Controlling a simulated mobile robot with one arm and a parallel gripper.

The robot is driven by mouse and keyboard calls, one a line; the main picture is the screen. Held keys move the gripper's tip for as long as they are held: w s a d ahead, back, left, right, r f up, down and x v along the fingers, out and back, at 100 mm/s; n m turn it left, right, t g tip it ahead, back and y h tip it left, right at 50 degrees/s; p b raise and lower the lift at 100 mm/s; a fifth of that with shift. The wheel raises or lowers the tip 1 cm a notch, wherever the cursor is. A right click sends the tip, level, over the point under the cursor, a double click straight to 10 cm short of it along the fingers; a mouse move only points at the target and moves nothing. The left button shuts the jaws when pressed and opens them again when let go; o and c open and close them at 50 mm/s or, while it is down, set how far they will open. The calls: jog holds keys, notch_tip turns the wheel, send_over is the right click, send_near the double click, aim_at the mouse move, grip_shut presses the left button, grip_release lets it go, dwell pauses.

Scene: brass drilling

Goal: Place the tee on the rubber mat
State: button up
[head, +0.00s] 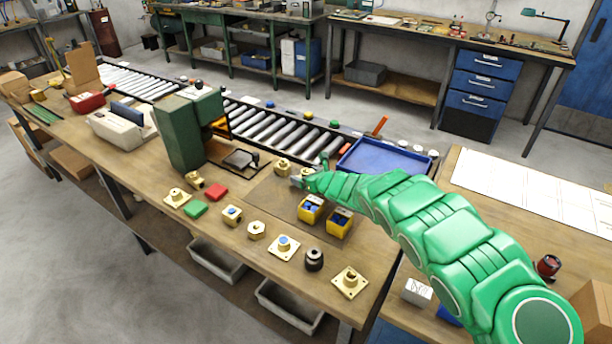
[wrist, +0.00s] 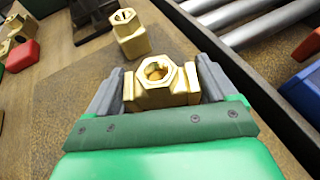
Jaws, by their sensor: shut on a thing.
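My gripper (wrist: 158,88) is shut on a brass tee (wrist: 155,94), with one finger on each side of it. The tee has a hexagonal opening facing up. In the head view my gripper (head: 301,180) is low over the bench, and the tee (head: 306,171) is partly hidden by it. A flat brown speckled mat (head: 264,201), which looks like the rubber mat, lies on the bench below and in front of my gripper. It also shows in the wrist view (wrist: 75,120). I cannot tell whether the tee touches the surface.
Another brass fitting (wrist: 131,36) stands just beyond the tee. Two yellow bins (head: 311,209) stand on the mat's right side. A roller conveyor (head: 275,129) and blue tray (head: 384,157) are behind.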

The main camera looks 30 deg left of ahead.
jog(key=o, duration=1.5)
jog(key=shift+c, duration=0.2)
